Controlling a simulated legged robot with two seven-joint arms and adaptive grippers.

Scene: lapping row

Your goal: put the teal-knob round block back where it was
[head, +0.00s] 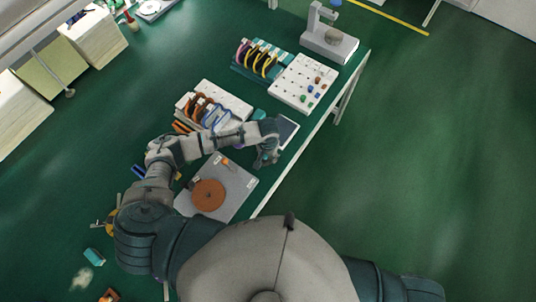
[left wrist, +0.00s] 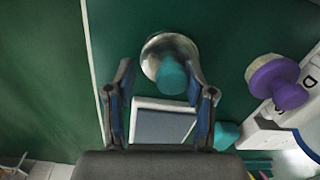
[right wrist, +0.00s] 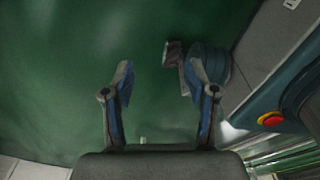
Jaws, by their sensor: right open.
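The teal-knob round block shows in the left wrist view as a shiny metal disc with a teal knob (left wrist: 172,76). It lies just beyond and between the fingertips of my left gripper (left wrist: 160,78), which is open. I cannot tell whether a finger touches it. In the head view my left gripper (head: 267,158) is low over the green bench, near its right edge, and hides the block. A purple-knob round block (left wrist: 278,84) stands to the right in the left wrist view. My right gripper (right wrist: 160,82) is open and empty.
A dark-screened tablet (head: 287,130) lies close to the left gripper. A grey plate with a brown disc (head: 208,194) is nearer me. A white rack (head: 238,105) with orange and blue handles, a pegboard (head: 290,82) and a grey instrument (head: 328,42) stand farther along.

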